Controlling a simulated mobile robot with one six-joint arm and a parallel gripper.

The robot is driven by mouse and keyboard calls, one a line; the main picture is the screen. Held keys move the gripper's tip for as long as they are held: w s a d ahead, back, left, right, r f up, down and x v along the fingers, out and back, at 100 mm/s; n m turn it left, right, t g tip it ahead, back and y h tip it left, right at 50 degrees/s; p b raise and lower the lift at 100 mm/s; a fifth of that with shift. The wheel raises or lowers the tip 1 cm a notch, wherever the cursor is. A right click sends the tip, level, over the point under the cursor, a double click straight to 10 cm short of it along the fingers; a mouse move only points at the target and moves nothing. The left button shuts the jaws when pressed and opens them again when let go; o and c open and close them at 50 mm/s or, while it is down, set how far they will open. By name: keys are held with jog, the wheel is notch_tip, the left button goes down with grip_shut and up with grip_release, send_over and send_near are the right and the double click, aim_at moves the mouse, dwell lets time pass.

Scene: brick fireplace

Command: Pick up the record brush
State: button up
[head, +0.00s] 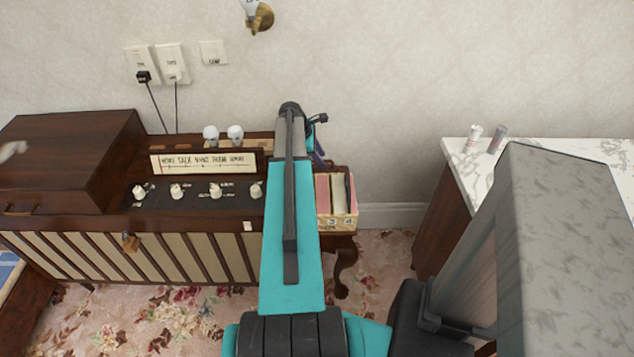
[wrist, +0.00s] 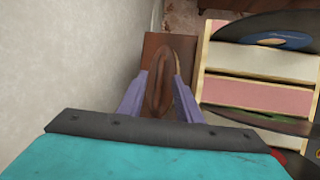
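The record brush (wrist: 160,88), a dark reddish-brown wooden oval, shows in the wrist view on a narrow brown wooden surface (wrist: 155,45). My gripper (wrist: 161,78) has its two purple fingers apart, one on each side of the brush. The fingers look open around it; firm contact is not visible. In the head view my gripper (head: 318,150) is mostly hidden behind my arm, to the right of the wooden radio cabinet. The brush is hidden there.
A record crate (wrist: 202,58) with several records stands close to the right of my fingers; the crate (head: 338,222) also shows in the head view. The wall (wrist: 60,60) is close on the left in the wrist view. A marble-topped cabinet (head: 560,152) stands at right.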

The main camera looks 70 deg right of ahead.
jog(key=shift+x, duration=0.9)
grip_shut()
